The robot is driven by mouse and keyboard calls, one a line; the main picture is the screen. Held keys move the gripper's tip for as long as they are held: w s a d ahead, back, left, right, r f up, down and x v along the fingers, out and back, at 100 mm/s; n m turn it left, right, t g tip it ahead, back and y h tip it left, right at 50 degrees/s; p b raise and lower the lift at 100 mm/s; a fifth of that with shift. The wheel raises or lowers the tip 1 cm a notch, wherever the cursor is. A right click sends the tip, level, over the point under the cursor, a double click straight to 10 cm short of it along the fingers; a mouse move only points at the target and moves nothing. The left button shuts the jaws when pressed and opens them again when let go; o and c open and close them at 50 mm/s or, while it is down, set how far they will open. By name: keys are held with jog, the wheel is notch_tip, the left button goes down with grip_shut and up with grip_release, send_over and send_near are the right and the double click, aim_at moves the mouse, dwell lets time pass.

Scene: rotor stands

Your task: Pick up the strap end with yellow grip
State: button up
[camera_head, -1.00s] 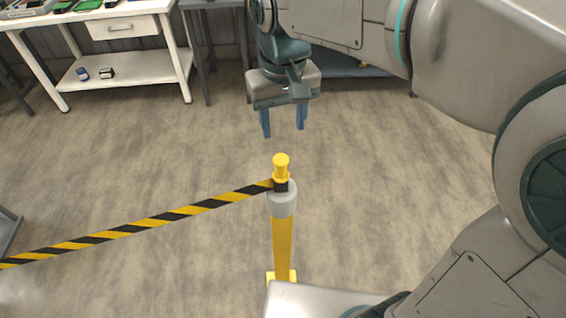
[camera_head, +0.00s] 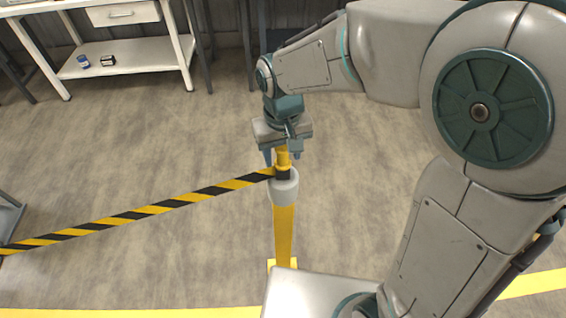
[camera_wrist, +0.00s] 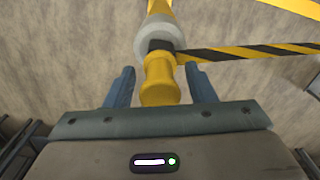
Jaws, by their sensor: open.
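The yellow grip (camera_head: 283,158) of the strap end stands upright on top of a yellow post (camera_head: 284,235) with a grey collar (camera_head: 284,188). A black-and-yellow strap (camera_head: 150,209) runs from it to the left. My gripper (camera_head: 283,157) is open, with its fingers on either side of the grip. In the wrist view, the yellow grip (camera_wrist: 160,80) lies between the two blue fingers of my gripper (camera_wrist: 161,84), with a gap on each side. The strap (camera_wrist: 255,50) leaves to the right there, below the grip by the grey collar (camera_wrist: 158,37).
A white workbench (camera_head: 125,57) with a drawer and a lower shelf stands at the back left. Yellow floor lines (camera_head: 130,313) run along the bottom. A grey edge of something (camera_head: 8,215) shows at the far left. The floor around the post is clear.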

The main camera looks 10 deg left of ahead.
jog(key=shift+f, duration=0.15)
jog(key=c, duration=1)
